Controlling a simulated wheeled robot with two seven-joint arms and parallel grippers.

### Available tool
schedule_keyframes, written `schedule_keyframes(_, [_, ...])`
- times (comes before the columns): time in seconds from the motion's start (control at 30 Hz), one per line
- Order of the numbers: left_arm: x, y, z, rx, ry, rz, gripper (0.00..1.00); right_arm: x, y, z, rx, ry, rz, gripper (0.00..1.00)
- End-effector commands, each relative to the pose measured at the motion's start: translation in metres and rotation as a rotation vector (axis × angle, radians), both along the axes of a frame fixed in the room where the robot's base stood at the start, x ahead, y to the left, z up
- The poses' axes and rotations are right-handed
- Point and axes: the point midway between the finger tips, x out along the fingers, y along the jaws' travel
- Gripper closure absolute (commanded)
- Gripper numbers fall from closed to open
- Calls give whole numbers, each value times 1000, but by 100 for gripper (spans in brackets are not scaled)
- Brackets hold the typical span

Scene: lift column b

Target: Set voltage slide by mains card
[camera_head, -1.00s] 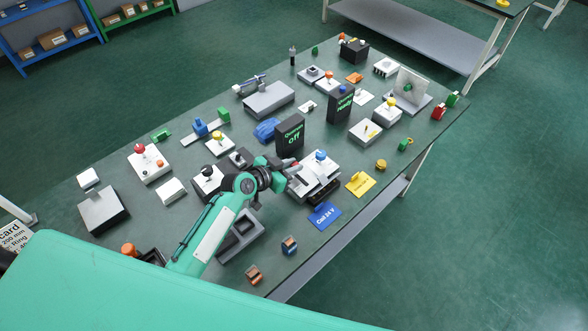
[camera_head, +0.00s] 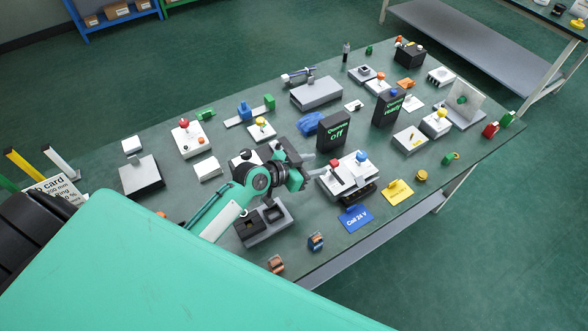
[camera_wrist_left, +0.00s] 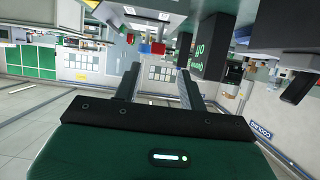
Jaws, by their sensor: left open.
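A blue card reading "Coil 24 V" (camera_head: 356,217) and a yellow card (camera_head: 397,193), its print too small to read, lie by the front edge. Behind them stands a white unit with a red and a blue knob (camera_head: 348,174) and a dark part along its front. I cannot tell which part is the voltage slide. My left gripper (camera_head: 306,167) is open and empty, just left of this unit and apart from the red knob. Its two spread fingers show in the left wrist view (camera_wrist_left: 158,75). My right gripper is out of view.
A black box reading "off" (camera_head: 333,131) stands behind the unit, and another black box (camera_head: 388,107) to its right. A grey two-well tray (camera_head: 265,224) lies below my left arm. A partly hidden lettered sign (camera_head: 60,192) stands at the left. Many small devices crowd the table.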

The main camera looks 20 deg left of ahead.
Motion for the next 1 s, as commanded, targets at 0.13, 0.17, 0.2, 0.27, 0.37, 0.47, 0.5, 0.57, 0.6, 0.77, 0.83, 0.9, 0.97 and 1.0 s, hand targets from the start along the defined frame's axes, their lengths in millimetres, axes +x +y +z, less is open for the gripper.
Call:
schedule_keyframes(0.13, [-26, 18, 9, 5, 0, -1, 58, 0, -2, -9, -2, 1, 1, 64])
schedule_keyframes(0.17, [-30, 20, 12, 5, -1, -1, 58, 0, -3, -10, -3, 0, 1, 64])
schedule_keyframes(0.2, [-35, 24, 15, 4, 1, 0, 58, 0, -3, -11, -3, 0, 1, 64])
schedule_keyframes(0.27, [-42, 29, 18, 4, 0, 0, 58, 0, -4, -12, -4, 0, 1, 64])
schedule_keyframes(0.37, [-50, 34, 23, 2, 0, 1, 58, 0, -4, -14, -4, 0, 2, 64])
schedule_keyframes(0.47, [-54, 37, 27, 1, -1, 1, 58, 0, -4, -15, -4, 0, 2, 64])
schedule_keyframes(0.5, [-55, 37, 27, 1, -1, 1, 58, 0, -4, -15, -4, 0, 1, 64])
schedule_keyframes(0.57, [-56, 38, 28, 0, 0, 1, 58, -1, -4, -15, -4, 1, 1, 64])
schedule_keyframes(0.6, [-56, 38, 28, 0, 0, 1, 58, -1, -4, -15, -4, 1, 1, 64])
schedule_keyframes(0.77, [-56, 38, 28, 0, 0, 1, 58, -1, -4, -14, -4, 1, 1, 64])
schedule_keyframes(0.83, [-56, 38, 28, 0, 0, 1, 58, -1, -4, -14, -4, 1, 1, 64])
schedule_keyframes(0.9, [-56, 38, 28, 0, 0, 1, 58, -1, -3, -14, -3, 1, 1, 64])
schedule_keyframes(0.97, [-56, 38, 28, 0, 0, 1, 58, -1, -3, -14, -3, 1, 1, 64])
schedule_keyframes(1.0, [-56, 38, 28, 0, 0, 1, 58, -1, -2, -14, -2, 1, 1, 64])
